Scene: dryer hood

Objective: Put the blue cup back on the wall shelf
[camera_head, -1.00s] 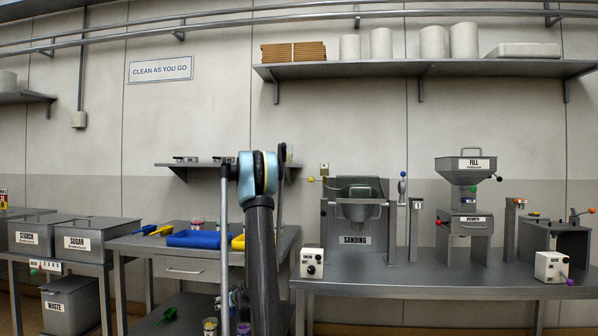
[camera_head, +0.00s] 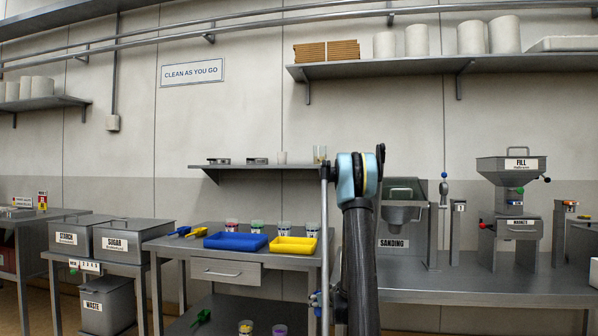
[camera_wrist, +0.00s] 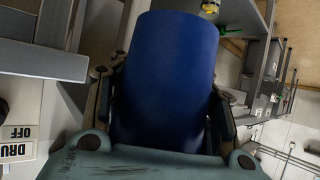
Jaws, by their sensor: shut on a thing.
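The blue cup (camera_wrist: 168,65) fills the middle of the wrist view. My gripper (camera_wrist: 165,100) is shut on it, one finger on each side. In the head view the gripper and cup are hidden behind my arm. A small grey wall shelf (camera_head: 262,168) hangs above the left work table. A small white cup (camera_head: 282,157), a clear cup (camera_head: 320,153) and two low dark items (camera_head: 218,161) stand on it. Its right end is partly hidden by my arm.
Below the shelf, a table (camera_head: 165,243) holds a blue tray (camera_head: 236,241), a yellow tray (camera_head: 293,246) and several small tubs. A bench (camera_head: 480,283) with machines is at right. A long high shelf (camera_head: 440,69) carries white containers.

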